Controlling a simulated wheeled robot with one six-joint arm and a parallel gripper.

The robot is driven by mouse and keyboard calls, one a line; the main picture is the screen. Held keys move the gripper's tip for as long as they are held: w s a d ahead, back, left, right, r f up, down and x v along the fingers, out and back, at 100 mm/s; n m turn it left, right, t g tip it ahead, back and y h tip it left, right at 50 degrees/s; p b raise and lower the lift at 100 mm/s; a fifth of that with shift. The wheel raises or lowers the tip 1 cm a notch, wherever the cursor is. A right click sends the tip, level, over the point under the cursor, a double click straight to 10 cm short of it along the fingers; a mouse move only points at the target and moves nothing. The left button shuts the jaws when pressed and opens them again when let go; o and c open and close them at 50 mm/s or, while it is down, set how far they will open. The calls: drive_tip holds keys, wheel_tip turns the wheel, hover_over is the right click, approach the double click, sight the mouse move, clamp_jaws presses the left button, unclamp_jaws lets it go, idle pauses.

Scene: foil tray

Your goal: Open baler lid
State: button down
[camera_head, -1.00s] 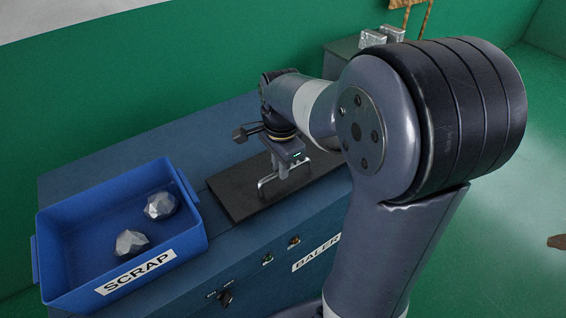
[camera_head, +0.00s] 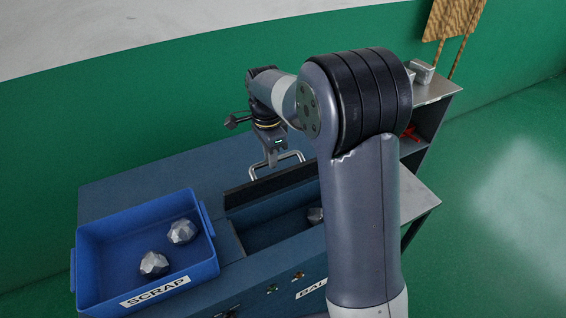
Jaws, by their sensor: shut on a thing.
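The black baler lid (camera_head: 262,188) stands raised from the blue baler (camera_head: 120,183) and shows as a narrow dark strip. Its metal handle (camera_head: 292,155) sticks up beyond the lid's upper edge. My gripper (camera_head: 269,163) is shut on the handle; the fingertips are small in this view. The baler's chamber (camera_head: 262,232) is uncovered below the lid. My arm also covers the right part of the opening.
A blue SCRAP bin (camera_head: 92,262) with two foil lumps (camera_head: 154,264) (camera_head: 183,231) sits on the baler, left of the opening. A grey shelf unit (camera_head: 437,93) holding metal containers (camera_head: 422,71) stands behind my arm at the right. Open green floor lies farther right.

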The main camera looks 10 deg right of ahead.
drive_tip(key=w+a+f+g+h+p, duration=0.1)
drive_tip(key=w+a+f+g, duration=0.1)
drive_tip(key=w+g, duration=0.2)
drive_tip(key=shift+w+a+g+h, duration=0.15)
drive_tip(key=shift+w+g+h, duration=0.15)
drive_tip(key=shift+w, duration=1.2)
drive_tip(key=c, duration=1.6)
unclamp_jaws()
drive_tip(key=shift+w, duration=0.15)
drive_tip(key=shift+o, duration=1)
drive_tip(key=shift+r, duration=0.2)
drive_tip(key=shift+r, duration=0.1)
